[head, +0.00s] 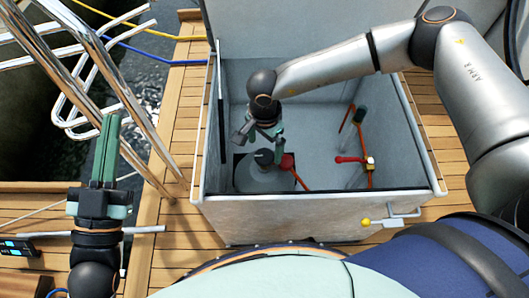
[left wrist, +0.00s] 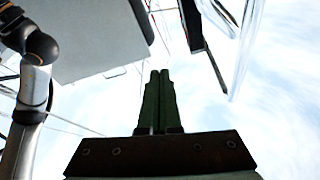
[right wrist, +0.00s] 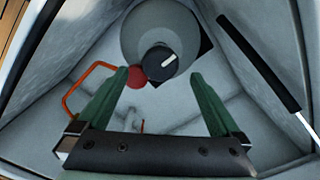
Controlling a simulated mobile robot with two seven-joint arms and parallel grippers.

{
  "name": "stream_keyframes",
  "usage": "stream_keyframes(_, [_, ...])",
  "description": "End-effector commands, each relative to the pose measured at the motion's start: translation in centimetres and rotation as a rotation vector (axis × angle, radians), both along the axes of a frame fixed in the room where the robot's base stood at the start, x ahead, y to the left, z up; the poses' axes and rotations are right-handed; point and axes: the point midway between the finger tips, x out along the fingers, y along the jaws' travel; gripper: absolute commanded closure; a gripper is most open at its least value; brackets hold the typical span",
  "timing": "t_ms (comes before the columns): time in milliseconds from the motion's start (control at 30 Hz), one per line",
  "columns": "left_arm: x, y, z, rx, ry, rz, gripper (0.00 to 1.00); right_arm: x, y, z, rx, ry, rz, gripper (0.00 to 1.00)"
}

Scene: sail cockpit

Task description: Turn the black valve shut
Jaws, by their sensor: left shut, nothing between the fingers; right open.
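The black valve (right wrist: 158,62) is a round knob with a white line, on top of a grey cylinder (right wrist: 135,30). In the head view the knob (head: 264,157) is deep in the open locker, on the grey cylinder (head: 262,178). My right gripper (right wrist: 157,77) is open and reaches down over the knob; in the right wrist view the knob appears between the fingertips. It also shows in the head view (head: 265,141). I cannot tell whether the fingers touch it. My left gripper (head: 108,118) is shut and empty, outside the locker on the left, pointing up.
The locker's pale walls (head: 310,208) surround my right gripper, with a black strut (right wrist: 258,62) at one side. A red ball (right wrist: 136,77) on an orange pipe sits beside the knob. A red-handled valve (head: 350,159) is further right. Steel rails (head: 95,60) stand near my left gripper.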

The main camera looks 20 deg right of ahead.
Motion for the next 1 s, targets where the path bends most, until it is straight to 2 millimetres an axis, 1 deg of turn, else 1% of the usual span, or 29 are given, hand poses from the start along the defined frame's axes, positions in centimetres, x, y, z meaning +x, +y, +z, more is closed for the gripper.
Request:
stream_keyframes(33, [-0.4,-0.1,0.8,0.001,-0.043,-0.007,1.00,0.0,0.0,-1.0,0.000,0.001,0.001,0.00])
stream_keyframes(100, [-0.9,-0.2,1.9,0.002,-0.096,-0.016,1.00,-0.1,0.0,-1.8,0.000,0.001,0.001,0.00])
stream_keyframes(300, [-2.0,-0.4,4.1,0.003,-0.193,-0.034,1.00,0.0,0.0,-3.3,0.000,0.000,0.001,0.00])
stream_keyframes(433, [-2.3,-0.5,4.6,0.003,-0.219,-0.039,1.00,0.0,0.0,-3.6,0.000,0.000,0.001,0.00])
stream_keyframes(667, [-2.3,-0.5,4.7,0.003,-0.223,-0.039,1.00,0.0,0.0,-3.6,0.001,0.000,0.000,0.00])
stream_keyframes(700, [-2.3,-0.5,4.7,0.003,-0.223,-0.039,1.00,0.0,0.0,-3.6,0.001,0.000,0.000,0.01])
stream_keyframes(1000, [-2.3,-0.5,4.7,0.002,-0.222,-0.040,1.00,0.0,0.0,-3.6,0.001,0.000,0.000,0.35])
